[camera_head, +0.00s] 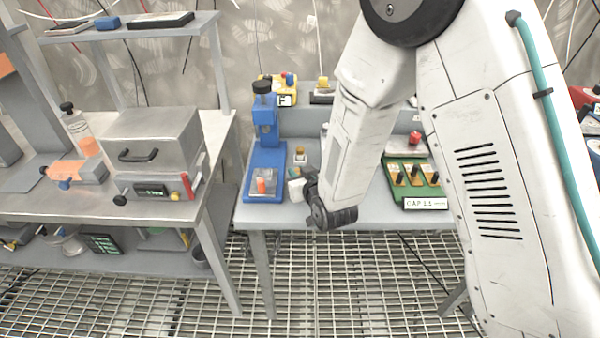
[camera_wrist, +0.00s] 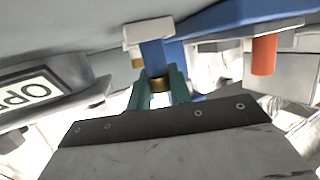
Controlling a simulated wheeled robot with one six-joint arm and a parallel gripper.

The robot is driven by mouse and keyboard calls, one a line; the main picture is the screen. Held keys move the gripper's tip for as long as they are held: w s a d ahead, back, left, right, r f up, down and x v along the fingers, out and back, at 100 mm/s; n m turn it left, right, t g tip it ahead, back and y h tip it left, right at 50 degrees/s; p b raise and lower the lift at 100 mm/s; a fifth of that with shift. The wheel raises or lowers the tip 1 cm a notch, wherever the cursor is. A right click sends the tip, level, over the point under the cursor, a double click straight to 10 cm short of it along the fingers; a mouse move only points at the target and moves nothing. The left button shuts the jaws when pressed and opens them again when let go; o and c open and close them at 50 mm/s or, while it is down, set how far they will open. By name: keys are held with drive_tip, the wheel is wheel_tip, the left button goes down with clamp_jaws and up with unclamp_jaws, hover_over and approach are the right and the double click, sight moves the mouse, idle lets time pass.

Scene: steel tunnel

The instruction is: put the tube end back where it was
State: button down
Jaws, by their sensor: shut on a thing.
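My gripper (camera_wrist: 160,86) shows teal fingers in the wrist view, shut on a small part with a brass collar (camera_wrist: 159,84), which I take to be the tube end. A blue length (camera_wrist: 153,56) and a pale block (camera_wrist: 148,31) line up beyond the collar; I cannot tell whether they belong to it.
A small brass-topped piece (camera_head: 299,154) stands behind my gripper. A green rack (camera_head: 412,173) with several dark-topped pieces and a CAP L1 sign (camera_head: 426,203) is to the right. A metal box (camera_head: 152,150) sits on the left bench. The table's front edge is close.

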drive_tip(key=shift+f, duration=0.25)
